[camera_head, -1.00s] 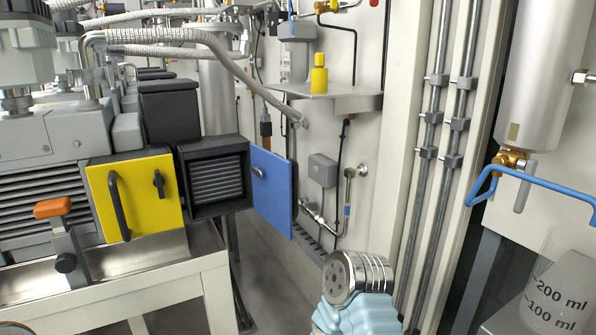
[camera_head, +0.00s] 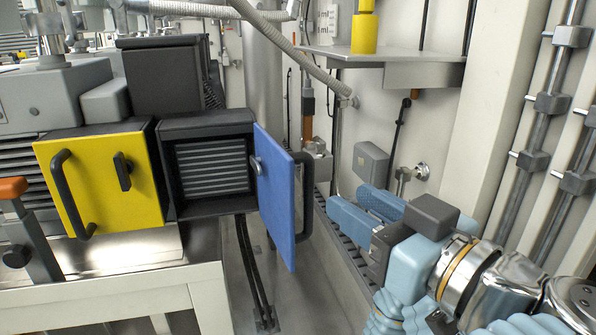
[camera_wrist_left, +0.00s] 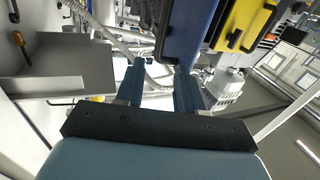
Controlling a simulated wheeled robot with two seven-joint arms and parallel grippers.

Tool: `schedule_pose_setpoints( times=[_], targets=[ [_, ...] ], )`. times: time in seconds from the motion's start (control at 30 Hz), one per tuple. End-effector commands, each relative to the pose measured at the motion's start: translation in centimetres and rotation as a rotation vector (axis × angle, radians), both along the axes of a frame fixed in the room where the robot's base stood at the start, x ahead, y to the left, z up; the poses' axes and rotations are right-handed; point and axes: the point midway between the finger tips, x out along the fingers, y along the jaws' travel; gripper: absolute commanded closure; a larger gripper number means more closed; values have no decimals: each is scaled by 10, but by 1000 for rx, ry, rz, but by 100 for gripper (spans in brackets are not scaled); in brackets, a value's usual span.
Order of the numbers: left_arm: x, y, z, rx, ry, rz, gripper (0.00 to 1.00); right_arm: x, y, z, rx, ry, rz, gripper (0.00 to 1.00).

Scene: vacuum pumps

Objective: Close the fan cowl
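The fan cowl, a blue hinged panel (camera_head: 277,200), stands swung open at the right of a black square housing (camera_head: 213,190) with a grey slatted grille. Its black bar handle (camera_head: 305,200) is on the side facing right. In the left wrist view the blue panel (camera_wrist_left: 187,32) is ahead, with part of a black handle (camera_wrist_left: 150,17) at its left. My left gripper (camera_head: 347,203) is just right of the handle, pointing left, its blue fingers apart and empty. Both fingers also show in the left wrist view (camera_wrist_left: 160,80). My right gripper is not in view.
A yellow panel (camera_head: 105,190) with a black handle is left of the housing. A metal shelf (camera_head: 425,70) with a yellow item (camera_head: 364,33) is above my gripper. Wall pipes (camera_head: 545,120) stand at the right. Floor (camera_head: 325,290) below the cowl is open.

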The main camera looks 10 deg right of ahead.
Motion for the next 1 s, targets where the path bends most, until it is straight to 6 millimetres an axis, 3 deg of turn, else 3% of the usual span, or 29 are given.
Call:
schedule_pose_setpoints(
  times=[0.2, 0.43, 0.87, 1.0],
  targets=[
    [50, 20, 1, 3, 3, 4, 62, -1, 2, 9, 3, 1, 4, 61],
    [86, 33, 0, 3, 3, 2, 62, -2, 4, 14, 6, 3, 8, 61],
    [96, 36, -1, 4, 4, 0, 62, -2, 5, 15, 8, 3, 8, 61],
    [96, 36, -1, 4, 4, 0, 84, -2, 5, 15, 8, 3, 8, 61]
  ],
)
